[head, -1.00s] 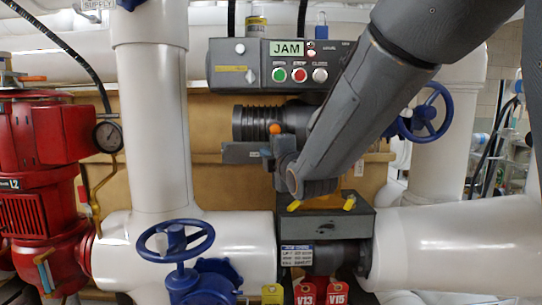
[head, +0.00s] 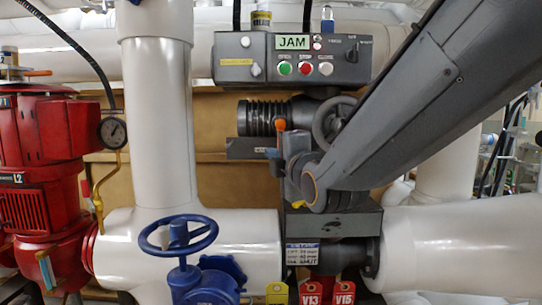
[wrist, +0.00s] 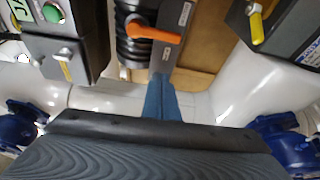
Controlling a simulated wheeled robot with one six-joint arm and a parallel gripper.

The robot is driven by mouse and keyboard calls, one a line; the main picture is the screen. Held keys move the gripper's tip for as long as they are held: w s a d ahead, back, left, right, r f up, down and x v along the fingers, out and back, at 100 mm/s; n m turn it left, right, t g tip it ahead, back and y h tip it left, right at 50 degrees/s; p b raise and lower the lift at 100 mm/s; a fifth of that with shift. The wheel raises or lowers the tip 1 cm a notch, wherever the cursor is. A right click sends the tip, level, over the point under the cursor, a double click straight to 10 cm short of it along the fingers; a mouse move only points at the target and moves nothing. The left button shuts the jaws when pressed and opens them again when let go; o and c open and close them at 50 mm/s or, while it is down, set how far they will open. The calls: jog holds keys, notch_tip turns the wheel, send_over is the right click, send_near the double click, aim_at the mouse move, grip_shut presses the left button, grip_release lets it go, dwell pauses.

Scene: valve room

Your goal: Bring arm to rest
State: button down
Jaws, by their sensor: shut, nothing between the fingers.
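My gripper (wrist: 161,98) shows in the wrist view as two blue fingers pressed together, with nothing between them. It points toward a grey bar and an orange lever (wrist: 152,34). I cannot tell the exact gap, but no contact shows. In the head view my grey arm comes in from the upper right and its wrist end is in front of the middle equipment, close to the orange lever (head: 280,125).
A control box (head: 293,58) with a JAM display is above the wrist. A blue handwheel (head: 178,236) stands at the front, a red pump (head: 40,165) at left. Red tags (head: 311,292) hang low. White pipes run on both sides. A yellow handle (wrist: 256,27) shows in the wrist view.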

dwell(0.3)
jog(key=s+d+f+m+g+h, duration=0.2)
jog(key=d+f+m+g, duration=0.25)
jog(key=f, duration=0.55)
jog(key=s+d+f+m+g+h, duration=0.25)
jog(key=d+f+m, duration=0.2)
jog(key=f, duration=0.55)
jog(key=s+d+f+m+g, duration=0.3)
jog(key=s+f+m+g, duration=0.2)
jog(key=s, duration=0.4)
jog(key=s+d+f+m+g, duration=0.3)
jog(key=s+f+m+g, duration=0.1)
jog(key=s+f+m, duration=0.3)
notch_tip(320, 180, down, 2)
jog(key=s, duration=0.2)
jog(key=shift+s+d+f+m+g, duration=0.15)
jog(key=shift+s+d+m+g, duration=0.1)
jog(key=shift+s+m+g, duration=0.15)
jog(key=shift+w+h, duration=0.1)
jog(key=shift+h, duration=0.15)
